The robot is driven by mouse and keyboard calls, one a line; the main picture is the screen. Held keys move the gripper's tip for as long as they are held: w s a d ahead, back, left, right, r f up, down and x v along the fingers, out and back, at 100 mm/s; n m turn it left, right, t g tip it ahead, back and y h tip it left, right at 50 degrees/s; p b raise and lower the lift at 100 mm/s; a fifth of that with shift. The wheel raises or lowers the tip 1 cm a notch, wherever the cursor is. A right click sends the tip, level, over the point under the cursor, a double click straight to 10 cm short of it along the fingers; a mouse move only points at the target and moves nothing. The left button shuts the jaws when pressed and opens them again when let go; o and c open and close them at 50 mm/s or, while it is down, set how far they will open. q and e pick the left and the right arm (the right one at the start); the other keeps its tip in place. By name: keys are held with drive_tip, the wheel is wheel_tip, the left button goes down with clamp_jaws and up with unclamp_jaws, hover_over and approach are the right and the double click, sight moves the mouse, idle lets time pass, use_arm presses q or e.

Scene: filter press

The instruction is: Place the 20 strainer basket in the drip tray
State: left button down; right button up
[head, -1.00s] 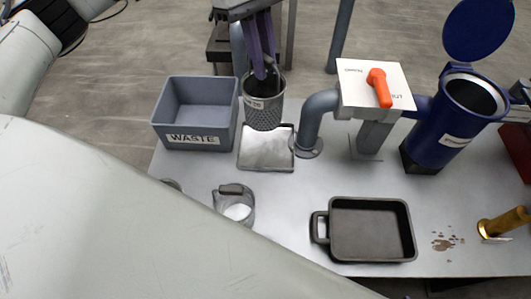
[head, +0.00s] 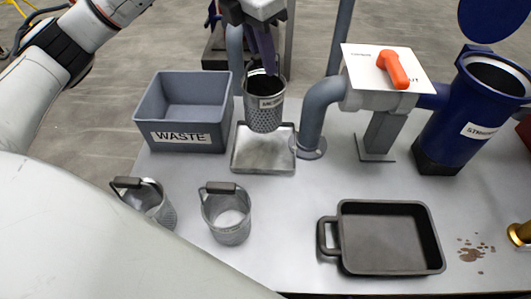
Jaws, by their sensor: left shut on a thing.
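My left gripper (head: 264,62) comes down from the top and is shut on the upper part of a grey perforated strainer basket (head: 264,110). The basket hangs upright, its lower end overlapping the back of a shallow metal tray (head: 262,160). I cannot tell whether it touches the tray. Its label is too small to read. Two more strainer baskets with dark handles stand on the table, one at the left (head: 154,200) and one at the middle (head: 228,213). A dark tray with a side handle (head: 388,268) sits empty at the front right. My right gripper is out of view.
A grey WASTE bin (head: 182,138) stands left of the metal tray. A grey pipe (head: 316,112) rises close on its right, with an orange-handled valve (head: 393,70) and a blue strainer housing (head: 452,130) beyond. Brown spots (head: 477,249) mark the table at right.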

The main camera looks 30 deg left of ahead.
sight(253, 59)
use_arm(q)
drive_tip(key=shift+f+n, duration=0.2)
drive_tip(key=shift+n, duration=0.1)
wheel_tip(253, 59, down, 10)
drive_tip(key=shift+r+b, duration=0.1)
drive_tip(key=shift+b, duration=0.8)
drive_tip(key=c, duration=1.7)
unclamp_jaws()
drive_tip(key=shift+f, duration=0.2)
drive_tip(key=shift+r, duration=0.1)
drive_tip(key=p+v, duration=0.2)
drive_tip(key=v, duration=1)
drive_tip(key=shift+d+r, duration=0.1)
